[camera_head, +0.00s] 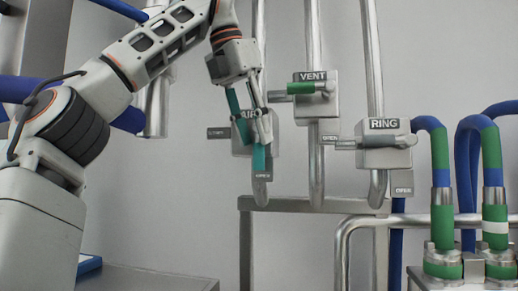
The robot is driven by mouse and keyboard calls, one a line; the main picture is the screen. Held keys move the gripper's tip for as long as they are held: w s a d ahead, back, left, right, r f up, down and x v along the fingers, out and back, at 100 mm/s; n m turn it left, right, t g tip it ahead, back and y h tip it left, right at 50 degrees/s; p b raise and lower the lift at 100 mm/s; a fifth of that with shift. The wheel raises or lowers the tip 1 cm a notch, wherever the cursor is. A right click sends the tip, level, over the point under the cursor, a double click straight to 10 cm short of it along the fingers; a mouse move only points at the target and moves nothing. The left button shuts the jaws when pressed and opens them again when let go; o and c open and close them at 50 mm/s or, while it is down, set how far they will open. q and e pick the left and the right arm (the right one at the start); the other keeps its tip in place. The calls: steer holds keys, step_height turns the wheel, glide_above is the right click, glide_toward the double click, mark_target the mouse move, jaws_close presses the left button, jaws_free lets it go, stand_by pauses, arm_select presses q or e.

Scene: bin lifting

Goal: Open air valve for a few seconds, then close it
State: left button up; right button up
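The AIR valve (241,147) is a grey box on a vertical pipe, its label partly covered by my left gripper. A teal piece (259,160) hangs downward at its front, just above the small label (263,176) below; it looks like the handle, but it could be part of a finger. A second small plate (218,132) sticks out to the left of the box. My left gripper (252,128) points down in front of the valve, its fingers overlapping the box. Whether they grip the handle cannot be told. My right gripper is not in view.
The VENT valve (318,103), its green handle pointing left, stands close to the right. The RING valve (385,158) is farther right. Metal rails (300,204) run below. Blue and green hoses (440,160) fill the right side.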

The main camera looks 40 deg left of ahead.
mark_target(259, 148)
arm_select(q)
steer(key=shift+x, duration=1.95)
steer(key=shift+w, duration=0.1)
jaws_close()
